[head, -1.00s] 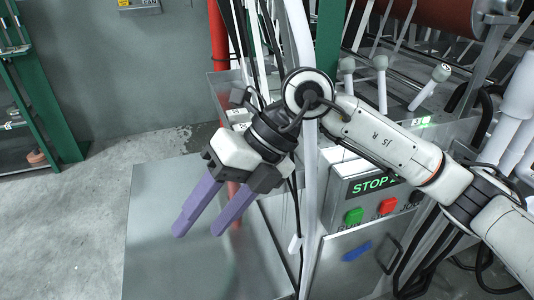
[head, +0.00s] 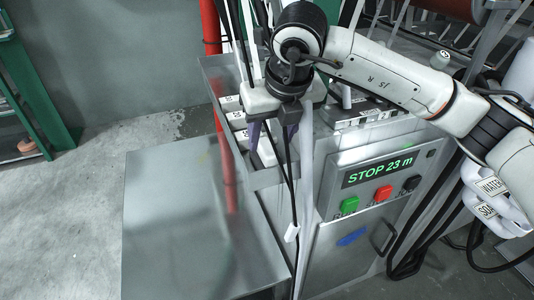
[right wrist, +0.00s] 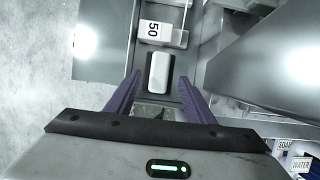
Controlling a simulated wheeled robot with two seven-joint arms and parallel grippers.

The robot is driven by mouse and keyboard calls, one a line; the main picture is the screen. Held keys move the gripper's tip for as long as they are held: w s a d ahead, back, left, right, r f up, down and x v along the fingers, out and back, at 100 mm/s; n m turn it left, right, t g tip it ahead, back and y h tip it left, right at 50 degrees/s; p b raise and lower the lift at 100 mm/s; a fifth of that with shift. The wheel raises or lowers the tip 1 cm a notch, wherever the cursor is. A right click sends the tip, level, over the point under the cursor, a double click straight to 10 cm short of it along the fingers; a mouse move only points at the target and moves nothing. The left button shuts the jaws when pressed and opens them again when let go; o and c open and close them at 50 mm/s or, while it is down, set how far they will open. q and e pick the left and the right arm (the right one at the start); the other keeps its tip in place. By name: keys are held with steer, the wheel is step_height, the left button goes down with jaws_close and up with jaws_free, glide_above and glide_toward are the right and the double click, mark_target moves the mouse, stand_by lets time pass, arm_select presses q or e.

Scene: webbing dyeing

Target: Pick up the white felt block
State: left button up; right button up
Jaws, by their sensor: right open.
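A white felt block (right wrist: 158,72), oblong with rounded corners, lies in a narrow metal tray in the right wrist view. It shows between and just ahead of the fingertips of my right gripper (right wrist: 160,84). The gripper is open and empty, with its purple fingers spread to either side of the block; I cannot tell that either touches it. In the head view my right gripper (head: 272,138) points down over the tray, and a white piece (head: 267,153) shows between its fingers, partly hidden. My left gripper is not in view.
A tag marked 50 (right wrist: 153,31) stands beyond the block. The metal tray wall (head: 235,155) runs close by the fingers. White and black vertical tubes stand near the wrist. A control box reading STOP 23 m (head: 378,168) is to the right. A bare metal table (head: 180,220) lies left.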

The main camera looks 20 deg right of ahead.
mark_target(267, 147)
steer(key=x, duration=0.3)
steer(key=shift+w+f, duration=0.15)
steer(key=c, duration=1.1)
steer(key=shift+c, duration=0.2)
steer(key=shift+a, duration=0.1)
